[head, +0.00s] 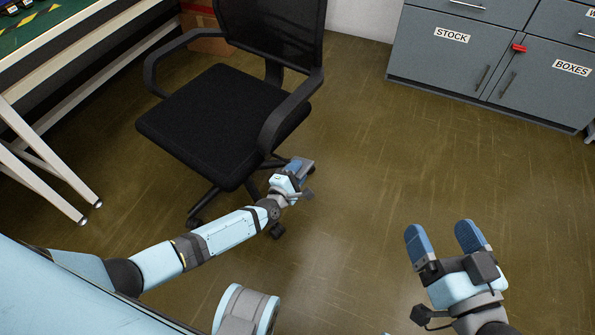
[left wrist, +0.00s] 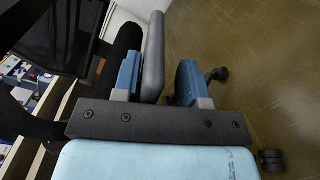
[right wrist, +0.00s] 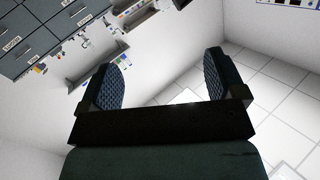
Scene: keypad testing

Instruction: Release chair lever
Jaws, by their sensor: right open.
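The black office chair (head: 225,118) stands at the upper middle of the head view. My left gripper (head: 299,168) is low beside the right side of its seat. In the left wrist view, a grey paddle-shaped lever (left wrist: 153,55) runs between the two blue fingers of this gripper (left wrist: 162,80). It lies close along the left finger, with a gap to the right finger; I cannot tell whether it touches. In the head view the lever is hard to tell from the gripper. My right gripper (head: 446,238) is open and empty over the floor, away from the chair.
A workbench (head: 60,45) with white legs stands at the left. Grey cabinets (head: 440,60) labelled STOCK and BOXES stand at the upper right, with a red item (head: 519,48) on one. A cardboard box (head: 207,45) is behind the chair. The floor between chair and cabinets is clear.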

